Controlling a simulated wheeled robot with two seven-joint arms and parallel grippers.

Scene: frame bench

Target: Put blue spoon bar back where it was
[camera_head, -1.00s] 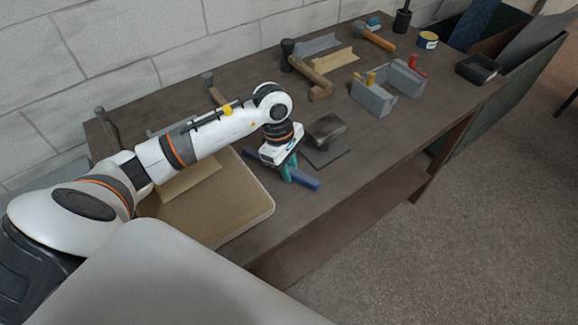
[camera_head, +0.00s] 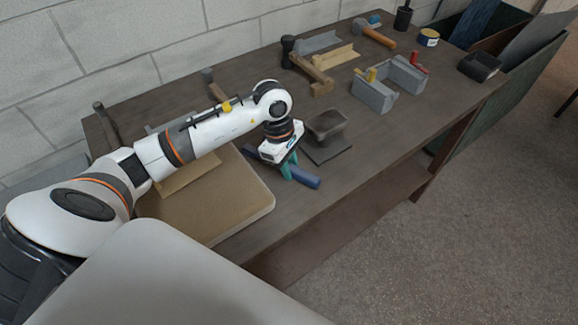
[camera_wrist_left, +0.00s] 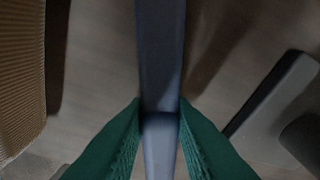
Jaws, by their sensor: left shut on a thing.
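My left gripper (camera_head: 290,169) has green fingers and is shut on the blue spoon bar (camera_head: 306,180), near the front edge of the bench. One end of the bar sticks out toward the lower right in the head view. In the left wrist view the bar (camera_wrist_left: 160,55) runs lengthwise between the two green fingers (camera_wrist_left: 160,125). I cannot tell for sure whether the bar touches the bench top. My right gripper is not in view.
A tan padded board (camera_head: 235,205) lies left of the gripper on the bench (camera_head: 232,97). A dark stand on a flat plate (camera_head: 328,152) is close on the right.

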